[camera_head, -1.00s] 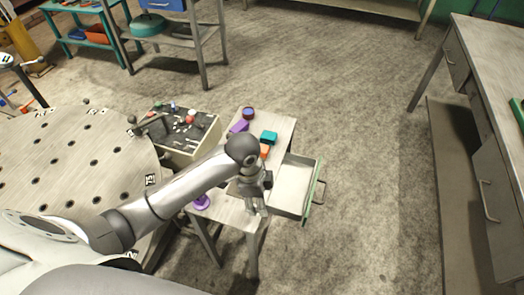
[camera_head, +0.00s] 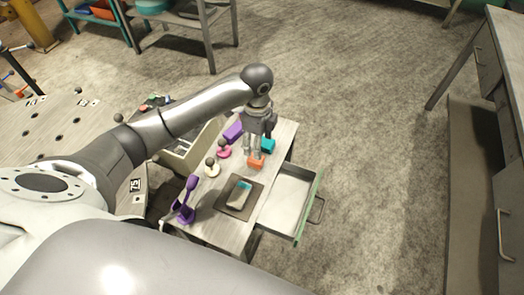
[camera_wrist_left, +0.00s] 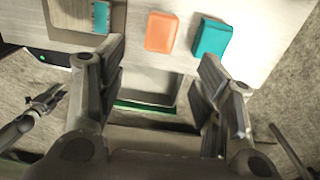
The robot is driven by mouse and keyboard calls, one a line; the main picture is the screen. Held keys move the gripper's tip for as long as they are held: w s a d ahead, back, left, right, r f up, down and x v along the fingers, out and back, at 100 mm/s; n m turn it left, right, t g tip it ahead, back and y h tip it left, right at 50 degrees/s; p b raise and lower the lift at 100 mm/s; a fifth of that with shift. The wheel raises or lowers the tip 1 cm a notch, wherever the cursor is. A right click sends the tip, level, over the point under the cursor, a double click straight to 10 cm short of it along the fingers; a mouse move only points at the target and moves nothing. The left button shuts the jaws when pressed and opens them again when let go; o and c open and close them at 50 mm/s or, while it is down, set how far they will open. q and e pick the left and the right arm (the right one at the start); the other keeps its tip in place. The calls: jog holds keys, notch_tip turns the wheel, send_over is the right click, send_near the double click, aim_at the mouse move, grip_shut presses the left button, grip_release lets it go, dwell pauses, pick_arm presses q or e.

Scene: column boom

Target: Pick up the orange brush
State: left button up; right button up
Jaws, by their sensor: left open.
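The orange brush (camera_head: 256,162) lies on the small table as a block-like orange piece; its bristles cannot be made out. It also shows in the left wrist view (camera_wrist_left: 161,32), lying flat beside a teal block (camera_wrist_left: 212,38). My left gripper (camera_head: 253,152) points down close over the orange brush in the head view. In the left wrist view the left gripper (camera_wrist_left: 161,62) has its fingers wide apart with nothing between them, and the brush is just beyond the fingertips. A dark gripper-like shape (camera_wrist_left: 42,103) at the left edge appears to be my right gripper.
An open drawer (camera_head: 289,198) with a green front sticks out from the right of the table. A dark mat (camera_head: 227,201) bears a teal and pale item. A purple piece (camera_head: 233,131), pink and white knobbed things and a purple holder (camera_head: 186,212) stand along the left.

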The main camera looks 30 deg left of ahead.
aim_at(257, 161)
pick_arm(q)
jog(key=f, duration=0.2)
jog(key=s+f, duration=0.1)
jog(key=f, duration=0.1)
jog(key=shift+f, duration=0.5)
jog(key=shift+w+f+p, duration=0.2)
jog(key=shift+f+p, duration=0.1)
jog(key=shift+f, duration=0.05)
jog(key=f, duration=0.3)
jog(key=shift+w+a+f+p, duration=0.1)
jog(key=shift+w+f+p, duration=0.1)
jog(key=shift+p, duration=0.1)
jog(key=shift+f, duration=0.55)
jog(key=c, duration=1.1)
pick_arm(e)
jog(key=s, duration=0.1)
jog(key=s+r, duration=0.1)
jog(key=shift+s+a+r, duration=0.1)
jog(key=shift+s, duration=0.3)
